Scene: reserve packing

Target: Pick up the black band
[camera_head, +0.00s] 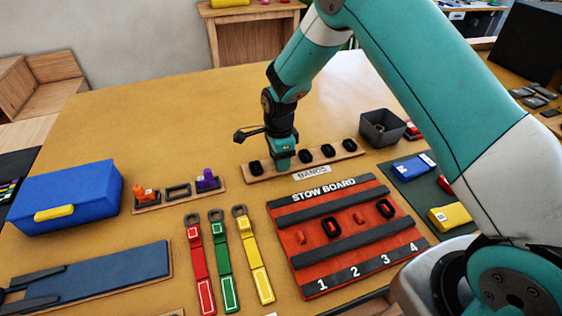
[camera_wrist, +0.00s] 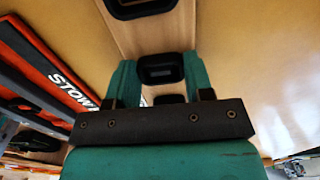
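Several black bands lie in a row on a wooden rack labelled "BANDS" (camera_head: 232,179). One black band (camera_head: 255,168) is just left of my gripper, and others, such as a black band (camera_head: 305,156), are to its right. My gripper (camera_head: 282,164) points down at the rack between them. In the wrist view its teal fingers (camera_wrist: 160,76) stand apart, with a black band (camera_wrist: 160,58) in line with the gap between their tips. No clear contact shows. My gripper hides that spot of the rack in the head view.
A grey bin (camera_head: 381,114) stands right of the rack. Left are a blue box (camera_head: 80,190), a small tray (camera_head: 180,205) and coloured straps (camera_head: 222,262). The table behind is clear.

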